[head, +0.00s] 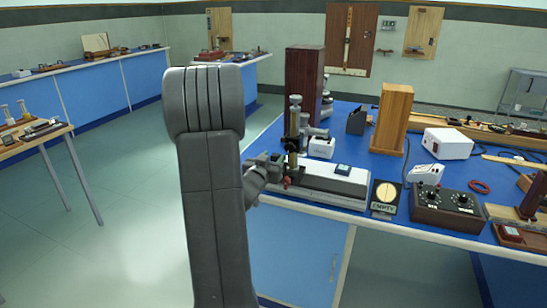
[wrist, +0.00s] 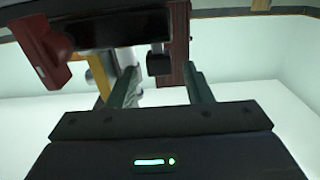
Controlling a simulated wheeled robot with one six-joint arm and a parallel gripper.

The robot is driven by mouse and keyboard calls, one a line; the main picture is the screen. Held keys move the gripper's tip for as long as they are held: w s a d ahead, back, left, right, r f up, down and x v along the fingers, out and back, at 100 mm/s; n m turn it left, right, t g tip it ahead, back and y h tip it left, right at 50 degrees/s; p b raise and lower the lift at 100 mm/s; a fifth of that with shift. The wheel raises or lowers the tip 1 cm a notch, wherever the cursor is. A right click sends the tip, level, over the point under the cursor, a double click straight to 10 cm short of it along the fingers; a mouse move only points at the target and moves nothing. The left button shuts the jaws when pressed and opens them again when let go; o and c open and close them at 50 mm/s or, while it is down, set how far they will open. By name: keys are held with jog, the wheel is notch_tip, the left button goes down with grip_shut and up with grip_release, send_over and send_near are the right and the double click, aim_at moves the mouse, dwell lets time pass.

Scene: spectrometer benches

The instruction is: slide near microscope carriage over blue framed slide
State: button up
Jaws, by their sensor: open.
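The near microscope carriage (head: 291,147), with a brass-coloured tube and dark fittings, stands at the left end of a long white-and-grey base (head: 325,181) in the head view. The blue framed slide (head: 343,169) lies on that base, to the right of the carriage and apart from it. My gripper (head: 268,168) is at the carriage's left side, partly hidden by my arm. In the wrist view my gripper (wrist: 161,76) is open. A dark block (wrist: 158,62) shows between its fingers; I cannot tell whether they touch it. A red part (wrist: 38,45) shows at upper left.
On the blue bench stand a dark wooden column (head: 304,75), a lighter wooden column (head: 391,116), a white box (head: 447,143), a dial box (head: 447,208) and an "EMPTY" stand (head: 385,197). Open floor (head: 120,245) lies left of my arm.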

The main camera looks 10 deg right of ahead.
jog(key=shift+w+d, duration=0.35)
jog(key=shift+w, duration=0.1)
grip_shut()
jog(key=s+d+b, duration=0.2)
jog(key=d, duration=0.2)
jog(key=s+d+b, duration=0.6)
jog(key=d, duration=0.1)
jog(key=shift+d+f, duration=0.25)
jog(key=shift+d, duration=0.1)
jog(key=shift+s+d+r, duration=0.15)
jog(key=shift+s+d, duration=0.1)
jog(key=shift+d, duration=0.1)
grip_release()
